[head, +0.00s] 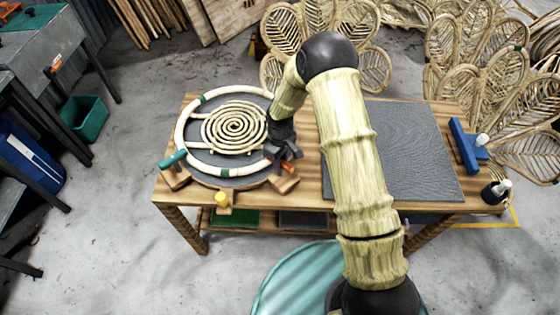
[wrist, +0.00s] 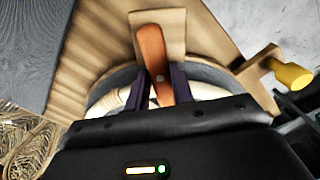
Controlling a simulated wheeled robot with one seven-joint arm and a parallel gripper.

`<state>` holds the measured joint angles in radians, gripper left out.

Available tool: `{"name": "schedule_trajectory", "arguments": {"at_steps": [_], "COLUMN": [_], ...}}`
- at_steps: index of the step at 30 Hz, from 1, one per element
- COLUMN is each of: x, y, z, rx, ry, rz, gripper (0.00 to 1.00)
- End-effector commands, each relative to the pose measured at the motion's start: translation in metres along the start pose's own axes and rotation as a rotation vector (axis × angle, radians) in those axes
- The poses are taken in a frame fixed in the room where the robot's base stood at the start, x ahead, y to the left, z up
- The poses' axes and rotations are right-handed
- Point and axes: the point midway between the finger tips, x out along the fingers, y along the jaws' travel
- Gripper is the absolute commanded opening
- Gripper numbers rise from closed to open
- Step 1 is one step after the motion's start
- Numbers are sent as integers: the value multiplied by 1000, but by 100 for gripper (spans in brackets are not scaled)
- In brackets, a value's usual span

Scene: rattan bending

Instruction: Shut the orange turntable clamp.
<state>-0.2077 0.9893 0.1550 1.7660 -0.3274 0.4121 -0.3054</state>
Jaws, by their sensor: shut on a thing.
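The orange clamp lever (wrist: 152,50) stands between my gripper's two dark fingers (wrist: 160,88) in the wrist view, and my gripper is shut on it. In the head view the orange clamp (head: 287,167) shows as a small patch at the turntable's front right, beside my gripper (head: 284,152). It sits by a wooden block (head: 284,184). The round grey turntable (head: 204,157) carries a pale rattan ring (head: 181,130) and a rattan spiral (head: 234,127). My gripper hides part of the ring's right side. I cannot tell whether the clamp is fully shut.
A teal-handled clamp (head: 173,159) is at the turntable's left front, and a yellow knob (head: 221,198) at its front. A grey mat (head: 410,150) covers the table's right part. A blue tool (head: 465,148) and a small dark bottle (head: 495,191) are at the right end.

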Motion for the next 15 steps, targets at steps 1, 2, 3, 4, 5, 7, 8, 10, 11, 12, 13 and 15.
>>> {"name": "schedule_trajectory", "arguments": {"at_steps": [1,2,3,4,5,7,8,10,11,12,13,15], "x": [1,0,0,0,0,0,0,-1,-1,-1,-1,-1], "y": [1,1,1,1,1,1,1,0,0,0,0,0], "z": [-2,-2,-2,-2,-2,-2,-2,-2,-2,-2,-2,-2], "rx": [28,46,69,83,96,122,131,148,153,158,161,165], "ry": [5,5,4,4,4,4,4,4,4,4,4,5], "rz": [3,3,3,3,3,2,2,2,2,2,2,2], "gripper": [1,1,1,1,1,1,1,1,1,1,1,1]}}
